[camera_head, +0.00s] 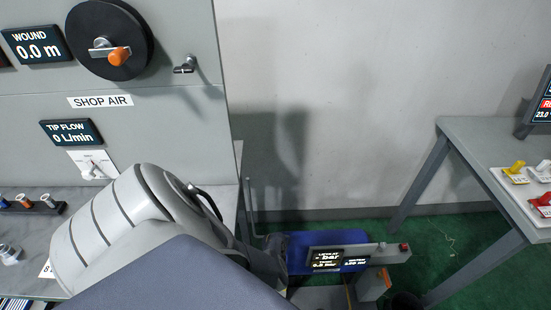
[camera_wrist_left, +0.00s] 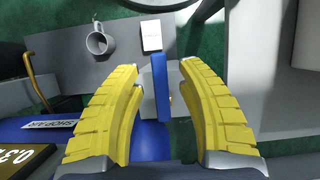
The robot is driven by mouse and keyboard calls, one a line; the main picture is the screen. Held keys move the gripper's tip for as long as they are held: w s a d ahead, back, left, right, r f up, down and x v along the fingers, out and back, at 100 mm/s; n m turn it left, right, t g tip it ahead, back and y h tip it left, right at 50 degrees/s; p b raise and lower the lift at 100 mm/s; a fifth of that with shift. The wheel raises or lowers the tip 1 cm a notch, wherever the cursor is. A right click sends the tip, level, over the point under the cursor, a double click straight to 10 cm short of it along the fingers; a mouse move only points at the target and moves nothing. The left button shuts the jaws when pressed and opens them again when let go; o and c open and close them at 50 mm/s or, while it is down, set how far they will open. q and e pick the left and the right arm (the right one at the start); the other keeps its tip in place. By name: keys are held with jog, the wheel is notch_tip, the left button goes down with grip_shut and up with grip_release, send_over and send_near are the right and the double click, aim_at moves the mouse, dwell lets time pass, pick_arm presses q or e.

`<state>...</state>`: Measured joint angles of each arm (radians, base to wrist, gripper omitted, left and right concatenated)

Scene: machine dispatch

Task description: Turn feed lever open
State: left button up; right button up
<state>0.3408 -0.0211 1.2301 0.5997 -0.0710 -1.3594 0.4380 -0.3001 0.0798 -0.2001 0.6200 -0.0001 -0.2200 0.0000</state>
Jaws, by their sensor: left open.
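In the left wrist view, a blue bar (camera_wrist_left: 160,88) stands between the two yellow fingers of my left gripper (camera_wrist_left: 160,85). It looks like a lever handle, but I cannot tell for sure that it is the feed lever. The fingers are open, with a gap on both sides of the bar. In the head view my own arm covers the lower left, and the left gripper is hidden. A blue machine (camera_head: 325,240) with a dark display showing "bar" stands low on the floor beyond the arm. My right gripper is in neither view.
In the head view, a grey panel (camera_head: 150,110) is at left and a table (camera_head: 480,135) at right.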

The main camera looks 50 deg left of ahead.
pick_arm(q)
grip_shut()
dwell(0.3)
